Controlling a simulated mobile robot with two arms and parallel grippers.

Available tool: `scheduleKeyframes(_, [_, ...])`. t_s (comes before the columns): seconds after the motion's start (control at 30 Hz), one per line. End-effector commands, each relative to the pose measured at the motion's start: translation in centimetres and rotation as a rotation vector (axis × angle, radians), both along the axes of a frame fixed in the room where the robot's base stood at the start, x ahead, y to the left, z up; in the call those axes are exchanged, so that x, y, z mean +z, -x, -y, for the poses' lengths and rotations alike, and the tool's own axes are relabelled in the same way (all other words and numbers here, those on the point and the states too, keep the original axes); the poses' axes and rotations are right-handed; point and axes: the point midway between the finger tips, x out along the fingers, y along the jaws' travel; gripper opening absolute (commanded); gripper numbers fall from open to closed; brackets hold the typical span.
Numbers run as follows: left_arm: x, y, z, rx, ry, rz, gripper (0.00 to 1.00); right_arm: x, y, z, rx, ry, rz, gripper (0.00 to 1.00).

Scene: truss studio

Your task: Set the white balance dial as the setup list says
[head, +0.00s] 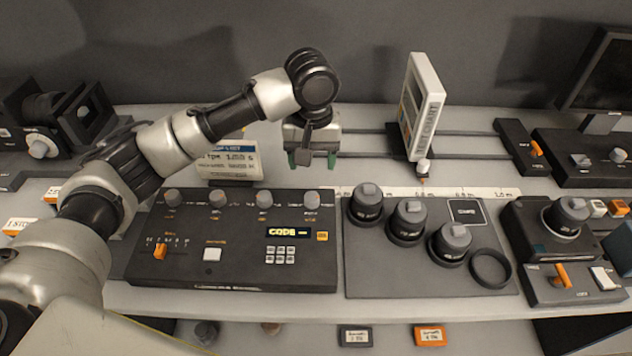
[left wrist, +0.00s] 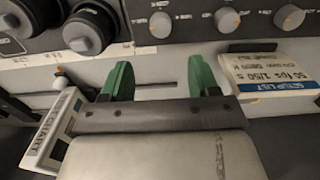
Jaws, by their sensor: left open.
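A dark control panel (head: 230,280) on the bench carries a row of grey dials: a first (head: 173,198), a second (head: 218,200), a third (head: 264,199) and a fourth (head: 312,200). Their labels are too small to read, so I cannot tell which is white balance. The setup list (head: 228,168) stands behind the panel, partly covered by my arm; it also shows upside down in the left wrist view (left wrist: 270,82), its small lines unclear. My left gripper (head: 316,158) is open and empty, above and behind the fourth dial. Its green fingers (left wrist: 161,78) are apart, touching no dial.
A white chart box (head: 423,105) stands right of my gripper. A lens tray (head: 400,285) holds several lenses.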

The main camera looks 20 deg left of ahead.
Motion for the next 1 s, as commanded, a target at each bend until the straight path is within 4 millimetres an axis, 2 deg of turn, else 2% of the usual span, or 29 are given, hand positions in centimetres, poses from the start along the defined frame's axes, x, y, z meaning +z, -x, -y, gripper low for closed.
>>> scheduleKeyframes(0.27, [-5.1, 0.2, -0.1, 0.000, -0.002, -0.005, 0.61, 0.2, 3.3, 0.1, 0.000, 0.003, -0.048, 0.60])
scheduleKeyframes(0.5, [-8.7, 0.1, 0.0, -0.002, -0.002, -0.002, 0.61, 0.4, 2.4, 0.1, 0.000, 0.003, -0.036, 0.60])
scheduleKeyframes(0.67, [-9.7, 0.1, 0.0, -0.002, -0.001, 0.000, 0.61, 0.6, 1.3, 0.0, 0.000, 0.001, -0.018, 0.60])
scheduleKeyframes(0.93, [-9.9, 0.1, 0.0, -0.002, 0.000, 0.001, 0.61, 0.5, 1.4, 0.0, 0.001, 0.000, -0.019, 0.60])
scheduleKeyframes(1.0, [-9.9, 0.1, 0.0, -0.002, 0.000, 0.000, 0.52, 0.5, 1.5, 0.0, 0.001, 0.001, -0.021, 0.60])
